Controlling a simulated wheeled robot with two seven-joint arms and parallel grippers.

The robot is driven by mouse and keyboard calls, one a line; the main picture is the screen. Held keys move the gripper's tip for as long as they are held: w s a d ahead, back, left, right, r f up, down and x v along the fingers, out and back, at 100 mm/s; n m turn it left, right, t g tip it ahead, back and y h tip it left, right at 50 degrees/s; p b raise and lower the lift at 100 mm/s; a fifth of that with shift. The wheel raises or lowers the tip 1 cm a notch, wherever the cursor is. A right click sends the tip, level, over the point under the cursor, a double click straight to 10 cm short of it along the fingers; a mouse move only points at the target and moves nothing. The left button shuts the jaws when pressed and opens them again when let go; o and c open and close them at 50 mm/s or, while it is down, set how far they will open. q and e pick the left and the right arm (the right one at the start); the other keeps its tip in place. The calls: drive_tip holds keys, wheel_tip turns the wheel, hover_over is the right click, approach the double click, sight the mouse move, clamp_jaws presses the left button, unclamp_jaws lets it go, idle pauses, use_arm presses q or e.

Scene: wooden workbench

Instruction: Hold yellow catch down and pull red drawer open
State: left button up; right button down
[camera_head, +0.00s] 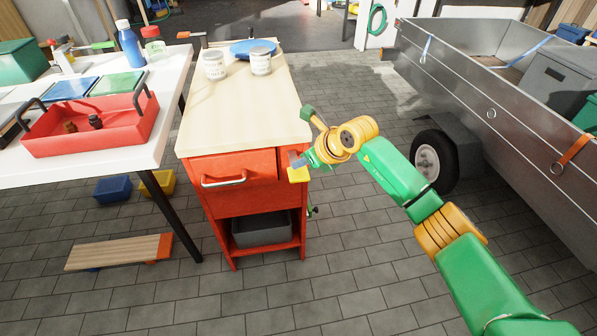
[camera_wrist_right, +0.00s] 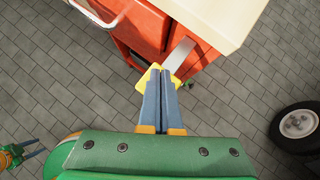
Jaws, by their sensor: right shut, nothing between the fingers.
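The red drawer (camera_head: 240,168) looks shut in the red cabinet under a pale wooden top. Its silver handle (camera_head: 222,182) is on the front, and also shows in the wrist view (camera_wrist_right: 96,14). The yellow catch (camera_head: 298,175) is at the cabinet's right front corner. My right gripper (camera_head: 299,162) is shut and empty, its blue fingertips over the catch. In the wrist view the fingers (camera_wrist_right: 160,72) overlap the yellow catch (camera_wrist_right: 146,80); contact is hard to tell. My left gripper (camera_wrist_right: 33,147) shows small at the wrist view's lower left, its fingers apart, away from the handle.
Two cans (camera_head: 214,65) and a blue plate (camera_head: 252,47) stand on the cabinet top. A grey bin (camera_head: 262,231) sits on its lower shelf. A white table with a red tray (camera_head: 90,130) is left; a metal trailer (camera_head: 490,105) is right. Floor before the cabinet is clear.

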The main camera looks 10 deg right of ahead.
sight(301, 174)
idle(0.4)
drive_tip(key=shift+f+b, duration=1.1)
drive_tip(key=shift+f, duration=0.4)
drive_tip(key=shift+f+b, duration=0.65)
drive_tip(key=shift+b, duration=0.1)
drive_tip(key=shift+w, duration=0.1)
